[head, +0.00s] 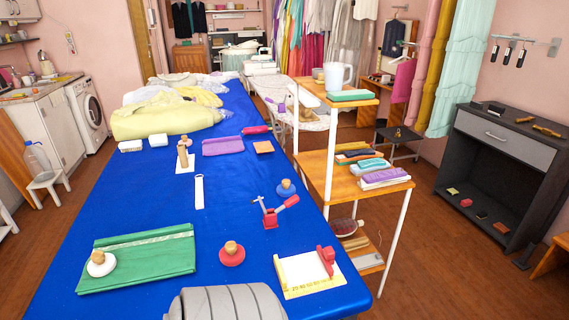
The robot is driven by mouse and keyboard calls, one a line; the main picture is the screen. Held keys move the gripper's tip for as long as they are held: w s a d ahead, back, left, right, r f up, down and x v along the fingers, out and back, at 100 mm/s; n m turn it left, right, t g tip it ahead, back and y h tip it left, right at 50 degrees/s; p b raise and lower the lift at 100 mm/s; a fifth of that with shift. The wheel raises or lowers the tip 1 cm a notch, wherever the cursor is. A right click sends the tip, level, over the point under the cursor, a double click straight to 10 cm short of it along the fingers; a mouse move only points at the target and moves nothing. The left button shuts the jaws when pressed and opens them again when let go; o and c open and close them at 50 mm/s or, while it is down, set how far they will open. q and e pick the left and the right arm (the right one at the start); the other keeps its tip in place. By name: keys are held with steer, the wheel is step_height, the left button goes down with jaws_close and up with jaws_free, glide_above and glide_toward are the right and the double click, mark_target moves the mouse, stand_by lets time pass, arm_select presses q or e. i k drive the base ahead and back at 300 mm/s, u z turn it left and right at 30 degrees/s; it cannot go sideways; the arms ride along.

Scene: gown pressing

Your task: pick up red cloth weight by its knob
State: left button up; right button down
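The red cloth weight (232,258) is a round red disc with a wooden knob (231,247) on top. It stands upright on the blue cloth of the long table (215,210), near the front, with bare cloth around it. A similar white weight (101,267) with a wooden knob sits on a folded green cloth (150,262) to its left. A blue weight (286,189) with a knob stands farther back near the right edge. Neither of my grippers shows in the head view.
A red hand tool (271,218) stands behind the red weight. A cream board with a red piece (300,288) lies to its right. A wooden shelf unit (350,180) borders the table's right side. Yellow and white fabric (165,115) is piled at the back.

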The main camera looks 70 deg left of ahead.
mark_target(232, 254)
steer(key=i, duration=0.85)
steer(key=u, duration=2.5)
